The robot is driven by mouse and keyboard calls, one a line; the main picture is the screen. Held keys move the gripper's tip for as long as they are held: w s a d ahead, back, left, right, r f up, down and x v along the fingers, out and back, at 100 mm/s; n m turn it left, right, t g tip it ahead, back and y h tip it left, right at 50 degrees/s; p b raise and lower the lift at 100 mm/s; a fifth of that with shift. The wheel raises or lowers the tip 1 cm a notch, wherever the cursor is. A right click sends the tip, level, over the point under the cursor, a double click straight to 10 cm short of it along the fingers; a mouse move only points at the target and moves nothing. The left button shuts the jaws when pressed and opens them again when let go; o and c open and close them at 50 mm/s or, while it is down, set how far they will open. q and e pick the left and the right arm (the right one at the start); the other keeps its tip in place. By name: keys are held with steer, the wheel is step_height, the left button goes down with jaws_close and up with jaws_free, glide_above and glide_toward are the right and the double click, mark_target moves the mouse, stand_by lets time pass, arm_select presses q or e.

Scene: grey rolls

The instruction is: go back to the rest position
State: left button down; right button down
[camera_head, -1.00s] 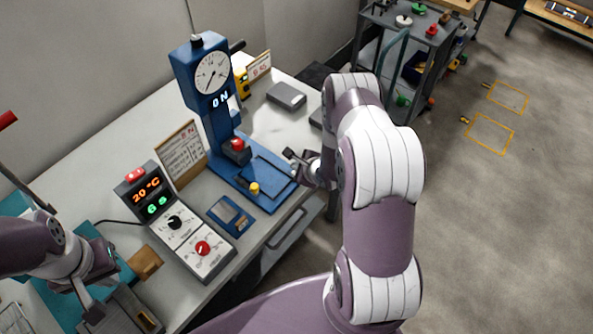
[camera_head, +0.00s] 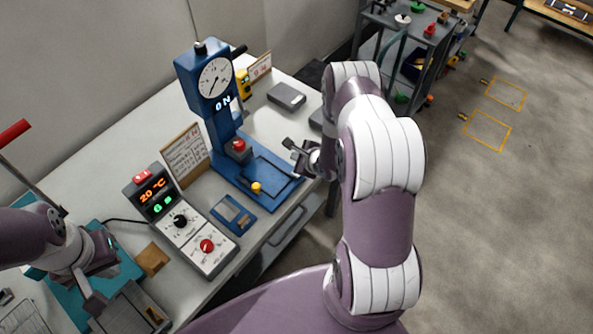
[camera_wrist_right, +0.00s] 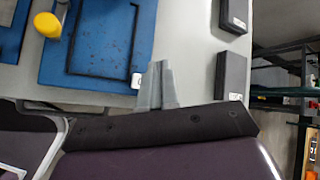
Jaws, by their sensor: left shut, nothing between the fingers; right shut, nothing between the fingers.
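My right gripper (camera_head: 291,147) is shut and empty. In the head view it hovers by the right edge of the blue gauge stand (camera_head: 228,168). In the right wrist view its two grey fingers (camera_wrist_right: 157,88) are together, beside the stand's blue base (camera_wrist_right: 95,40). My left gripper (camera_head: 96,303) is shut and empty at the lower left, over the teal mat (camera_head: 62,297) and a grey tray-like fixture (camera_head: 134,309). Part of it is hidden by its own wrist.
A control box (camera_head: 180,222) with a red and a black knob stands mid-table, beside a blue card-like device (camera_head: 233,214). A grey block (camera_head: 286,96) lies at the back. A red-handled lever (camera_head: 14,133) rises at far left. A tool cart (camera_head: 410,50) stands beyond.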

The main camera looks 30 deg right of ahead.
stand_by(0.4)
steer(key=shift+s+f+n, duration=0.1)
steer(key=shift+n, duration=0.5)
steer(key=s+n+g, duration=0.6)
steer(key=s+n, duration=0.4)
steer(key=n, duration=0.1)
steer(key=s+a+r+n+b, duration=0.1)
steer(key=s+a+r+n, duration=0.2)
steer(key=r, duration=0.3)
steer(key=s+a+r+n+g+b, duration=0.1)
steer(key=s+a+r+n+b, duration=0.1)
steer(key=a+r+n, duration=0.3)
steer(key=s+a+r+n+b, duration=0.2)
steer(key=s+a+r+n, duration=0.2)
steer(key=r+n, duration=0.2)
steer(key=shift+r+g+h, duration=0.3)
steer(key=shift+r+g, duration=0.1)
steer(key=shift+r, duration=0.1)
steer(key=shift+w, duration=0.15)
